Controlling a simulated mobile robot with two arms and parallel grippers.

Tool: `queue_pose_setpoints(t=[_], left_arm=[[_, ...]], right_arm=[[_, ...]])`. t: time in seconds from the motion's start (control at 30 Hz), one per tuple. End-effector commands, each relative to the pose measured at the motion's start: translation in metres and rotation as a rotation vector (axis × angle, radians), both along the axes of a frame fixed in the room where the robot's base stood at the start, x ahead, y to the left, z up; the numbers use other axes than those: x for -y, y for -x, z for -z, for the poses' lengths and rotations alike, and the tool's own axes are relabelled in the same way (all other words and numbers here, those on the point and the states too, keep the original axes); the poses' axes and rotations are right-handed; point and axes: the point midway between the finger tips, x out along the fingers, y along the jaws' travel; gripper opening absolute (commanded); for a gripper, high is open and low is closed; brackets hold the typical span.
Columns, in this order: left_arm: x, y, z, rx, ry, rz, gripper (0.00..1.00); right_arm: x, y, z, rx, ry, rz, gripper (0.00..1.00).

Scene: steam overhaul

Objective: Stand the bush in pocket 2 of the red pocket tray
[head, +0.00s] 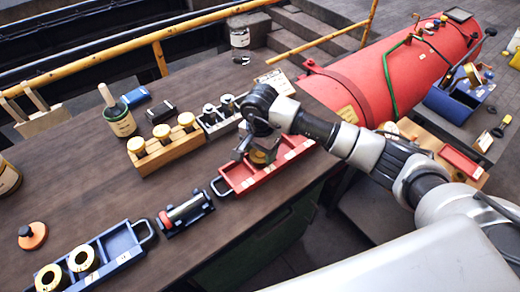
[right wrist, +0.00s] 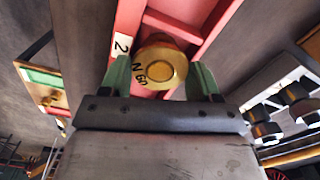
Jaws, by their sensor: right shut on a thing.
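The brass bush (right wrist: 160,62) is round with dark lettering on its face. My right gripper (right wrist: 160,78) is shut on it, with a green finger on either side. In the head view the bush (head: 262,157) shows below my right gripper (head: 260,150), over the red pocket tray (head: 226,184). In the right wrist view the tray (right wrist: 122,18) lies behind the bush, with a label "2" just left of it. The bush covers part of the pocket beside that label. I cannot tell whether it touches the tray floor. My left gripper is not in view.
A wooden block (head: 160,156) with brass-topped pieces and a grey rack (head: 212,128) stand left of the red tray. A black fixture (head: 187,214) and a blue tray (head: 122,246) with two brass rings stand nearer. A red boiler (head: 350,85) is behind.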

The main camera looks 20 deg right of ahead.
Motion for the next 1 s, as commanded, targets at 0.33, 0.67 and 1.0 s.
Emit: queue_pose_setpoints(t=[0.33, 0.67, 1.0], left_arm=[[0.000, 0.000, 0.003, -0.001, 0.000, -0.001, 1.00], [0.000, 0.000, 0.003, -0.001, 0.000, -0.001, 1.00], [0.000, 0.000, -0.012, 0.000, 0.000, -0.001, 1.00]], right_arm=[[0.000, 0.000, 0.002, 0.001, -0.001, 0.000, 0.85], [0.000, 0.000, 0.002, -0.001, 0.001, 0.000, 0.92], [0.001, 0.000, -0.025, 0.001, 0.001, 0.001, 0.92]])
